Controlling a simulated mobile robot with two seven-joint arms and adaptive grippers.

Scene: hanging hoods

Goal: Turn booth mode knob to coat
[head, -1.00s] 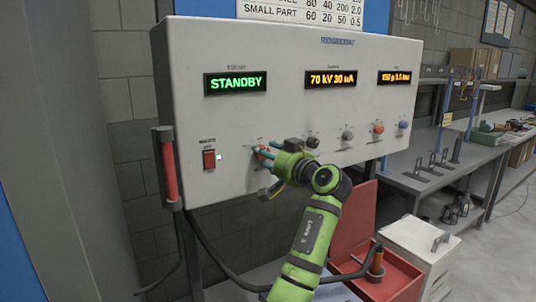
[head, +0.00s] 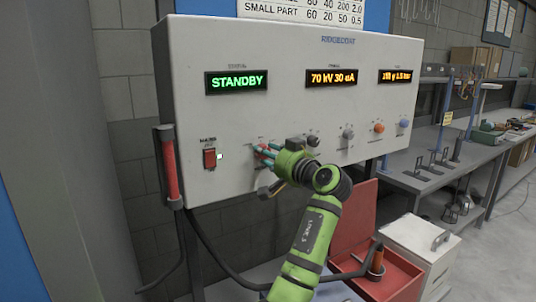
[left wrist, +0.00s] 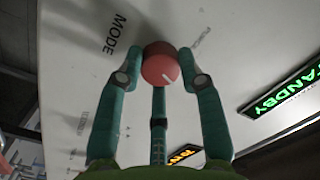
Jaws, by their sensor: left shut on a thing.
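The booth mode knob is a round red knob (left wrist: 161,68) with a pale pointer line, beside the word MODE in the left wrist view. My left gripper (left wrist: 163,66) has its teal fingertips on either side of the knob, shut on it. In the head view the gripper (head: 264,152) is at the lower middle of the white control panel (head: 190,110), and it mostly hides the knob. The panel's green display (head: 236,82) reads STANDBY. The small position labels around the knob are too blurred to read. My right gripper is not in view.
A red switch (head: 210,158) with a lit lamp is left of the gripper. A grey knob (head: 348,133), an orange knob (head: 379,127) and a blue knob (head: 403,123) are to its right. A red tray (head: 400,278) and a white cabinet (head: 425,245) stand below right.

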